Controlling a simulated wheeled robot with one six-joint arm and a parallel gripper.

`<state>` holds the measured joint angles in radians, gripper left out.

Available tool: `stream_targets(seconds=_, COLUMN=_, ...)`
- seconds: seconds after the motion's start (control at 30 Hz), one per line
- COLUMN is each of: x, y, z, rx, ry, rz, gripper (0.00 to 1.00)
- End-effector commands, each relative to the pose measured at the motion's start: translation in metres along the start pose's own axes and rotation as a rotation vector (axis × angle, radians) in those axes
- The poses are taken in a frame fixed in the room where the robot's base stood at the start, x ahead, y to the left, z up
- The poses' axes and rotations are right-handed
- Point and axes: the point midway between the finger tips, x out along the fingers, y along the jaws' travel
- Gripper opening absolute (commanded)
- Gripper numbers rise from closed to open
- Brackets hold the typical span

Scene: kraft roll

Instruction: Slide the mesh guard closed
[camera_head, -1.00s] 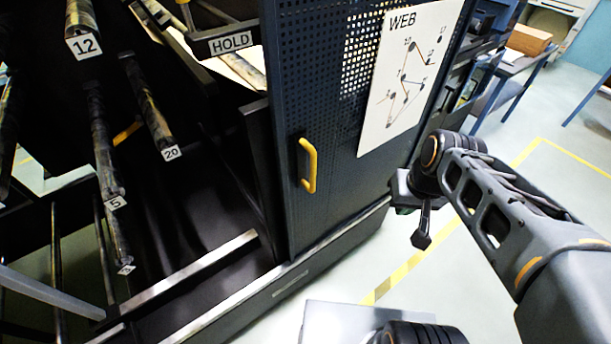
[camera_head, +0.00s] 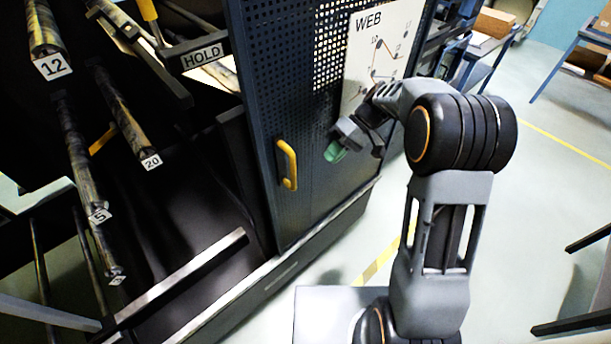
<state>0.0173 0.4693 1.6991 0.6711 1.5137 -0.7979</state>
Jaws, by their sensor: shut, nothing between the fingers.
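The mesh guard (camera_head: 265,95) is a dark perforated sliding panel with a yellow handle (camera_head: 289,165) near its left edge. It covers the right part of the machine. The bay to its left, with numbered rollers, stands uncovered. My gripper (camera_head: 334,153) is shut and empty, with green at its tip. In the picture it lies just right of the handle, in front of the panel, apart from the handle. My arm hides part of the panel's right side and the WEB sheet.
The open bay holds rollers tagged 12 (camera_head: 52,66), 20 (camera_head: 151,162) and 5 (camera_head: 99,215), and a HOLD sign (camera_head: 201,57). A metal rail (camera_head: 180,282) runs along its lower front. A WEB diagram (camera_head: 368,45) is on the panel. Blue tables stand at the right; floor between is clear.

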Motion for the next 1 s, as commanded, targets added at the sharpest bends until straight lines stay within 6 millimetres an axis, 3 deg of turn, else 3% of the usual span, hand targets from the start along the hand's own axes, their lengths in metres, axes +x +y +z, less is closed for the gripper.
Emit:
stream_targets(seconds=0.37, x=0.069, y=-0.003, z=0.001, rx=0.003, ry=-0.003, rz=0.001, gripper=0.0)
stream_targets(seconds=0.6, x=0.087, y=-0.022, z=0.001, rx=0.001, ry=-0.001, rz=0.003, gripper=0.0)
stream_targets(seconds=1.0, x=0.095, y=-0.027, z=0.0, rx=0.002, ry=0.001, rz=0.003, gripper=0.0)
